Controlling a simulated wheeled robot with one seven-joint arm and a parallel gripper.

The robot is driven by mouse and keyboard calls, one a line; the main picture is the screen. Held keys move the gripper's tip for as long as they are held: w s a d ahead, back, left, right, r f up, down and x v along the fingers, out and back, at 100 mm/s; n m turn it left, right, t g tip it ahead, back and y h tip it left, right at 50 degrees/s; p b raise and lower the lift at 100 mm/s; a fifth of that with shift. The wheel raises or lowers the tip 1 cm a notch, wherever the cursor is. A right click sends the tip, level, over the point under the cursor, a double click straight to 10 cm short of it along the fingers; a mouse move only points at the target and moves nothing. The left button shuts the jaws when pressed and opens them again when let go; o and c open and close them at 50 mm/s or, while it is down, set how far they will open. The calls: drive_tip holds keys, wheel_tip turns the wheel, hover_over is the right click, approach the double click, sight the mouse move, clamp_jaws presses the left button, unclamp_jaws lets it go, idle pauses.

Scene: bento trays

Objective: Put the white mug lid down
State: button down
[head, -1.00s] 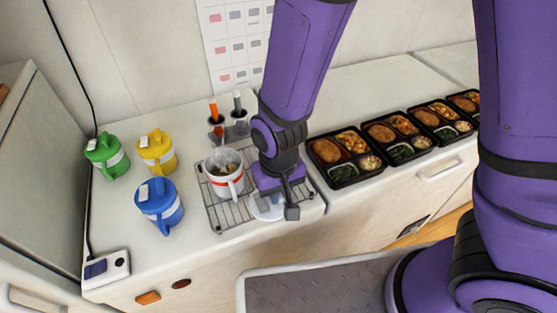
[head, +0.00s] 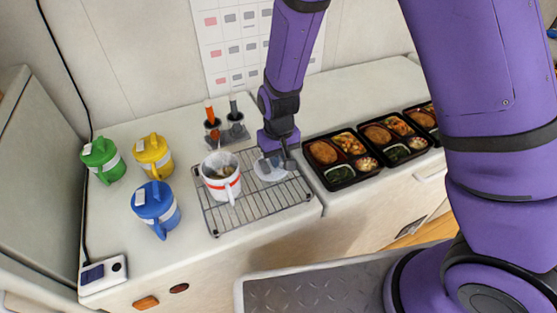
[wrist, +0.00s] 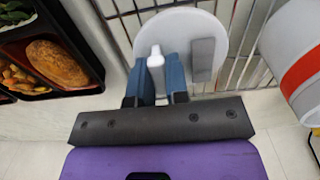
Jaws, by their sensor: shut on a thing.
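The white mug lid (head: 270,170) is a round white disc with a raised knob and a grey patch. My gripper (head: 280,158) is shut on its knob. In the wrist view my blue fingertips (wrist: 161,75) pinch the knob, and the lid (wrist: 190,30) shows beyond them over the wire rack. Whether it touches the rack wires I cannot tell. The white mug with a red band (head: 221,180) stands uncovered on the left part of the rack, beside the lid. Its side also shows at the right of the wrist view (wrist: 290,50).
The wire rack (head: 262,204) has bare room in front of the lid. Black bento trays (head: 336,181) stand close on the right. Green (head: 104,160), yellow (head: 153,156) and blue (head: 156,207) lidded mugs stand on the left. A holder with two handled tools (head: 226,138) stands behind the rack.

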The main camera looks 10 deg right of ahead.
drive_tip(key=shift+f, duration=0.7)
drive_tip(key=c, duration=1.1)
unclamp_jaws()
drive_tip(key=shift+f, duration=0.1)
drive_tip(key=d+r, duration=0.3)
drive_tip(key=r, duration=0.7)
drive_tip(key=d+r, duration=0.3)
drive_tip(key=r, duration=0.8)
drive_tip(key=s+d+r+m+t, duration=0.3)
drive_tip(key=s+d+r+t, duration=0.2)
drive_tip(key=s+d+r, duration=1.1)
drive_tip(key=s, duration=0.3)
drive_tip(key=shift+d, duration=0.35)
